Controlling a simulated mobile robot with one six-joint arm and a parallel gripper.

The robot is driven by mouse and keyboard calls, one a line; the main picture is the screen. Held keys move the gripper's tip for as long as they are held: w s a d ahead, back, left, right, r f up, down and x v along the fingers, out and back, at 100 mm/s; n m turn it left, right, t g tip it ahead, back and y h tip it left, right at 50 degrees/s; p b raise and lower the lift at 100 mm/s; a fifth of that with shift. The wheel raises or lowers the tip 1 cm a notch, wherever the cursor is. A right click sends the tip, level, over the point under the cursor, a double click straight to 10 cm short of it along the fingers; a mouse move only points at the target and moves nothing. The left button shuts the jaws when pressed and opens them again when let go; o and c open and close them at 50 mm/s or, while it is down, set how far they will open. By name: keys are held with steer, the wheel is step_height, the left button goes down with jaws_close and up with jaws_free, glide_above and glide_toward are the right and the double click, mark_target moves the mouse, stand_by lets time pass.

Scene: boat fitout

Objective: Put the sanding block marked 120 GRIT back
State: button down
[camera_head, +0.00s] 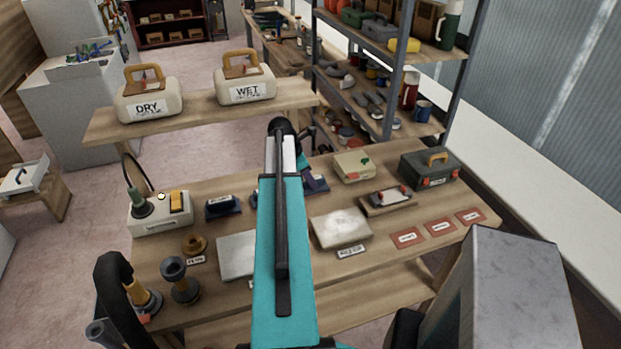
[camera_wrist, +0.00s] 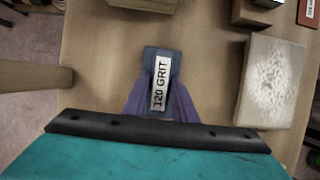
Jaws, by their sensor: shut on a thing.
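The sanding block marked 120 GRIT (camera_wrist: 161,80) is dark blue with a white label, which reads lengthwise in the wrist view. My gripper (camera_wrist: 158,100) is shut on it; purple-grey sides flank the block's lower part. In the head view, the block's blue part (camera_head: 316,183) shows just right of my teal arm, over the middle of the workbench (camera_head: 375,262). My arm hides most of the gripper there. I cannot tell whether the block touches the bench. Three red label mats, (camera_head: 407,237) nearest the middle, lie at the bench's right front; their print is too small to read.
A similar dark blue block (camera_head: 222,207) lies left of my arm. A pale speckled slab (camera_head: 340,228), a tray-like holder (camera_head: 386,201), a beige box (camera_head: 355,166) and a green toolbox (camera_head: 429,168) stand right. DRY (camera_head: 150,103) and WET (camera_head: 245,86) containers sit on the raised shelf.

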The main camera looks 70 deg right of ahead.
steer(key=shift+f, duration=0.15)
steer(key=c, duration=1.5)
jaws_free()
steer(key=shift+o, duration=0.2)
steer(key=shift+w+a+r+b, duration=0.15)
steer(key=shift+w+r+b, duration=0.05)
steer(key=shift+r+b, duration=0.45)
steer(key=w+a+b, duration=0.1)
steer(key=w+a, duration=0.1)
steer(key=w+a+b, duration=0.1)
steer(key=w+a, duration=0.1)
steer(key=w, duration=0.1)
steer(key=w+a, duration=0.2)
steer(key=w, duration=0.1)
steer(key=shift+a+b, duration=0.3)
steer(key=shift+b, duration=0.1)
steer(key=shift+w+a, duration=0.5)
steer(key=shift+w, duration=0.15)
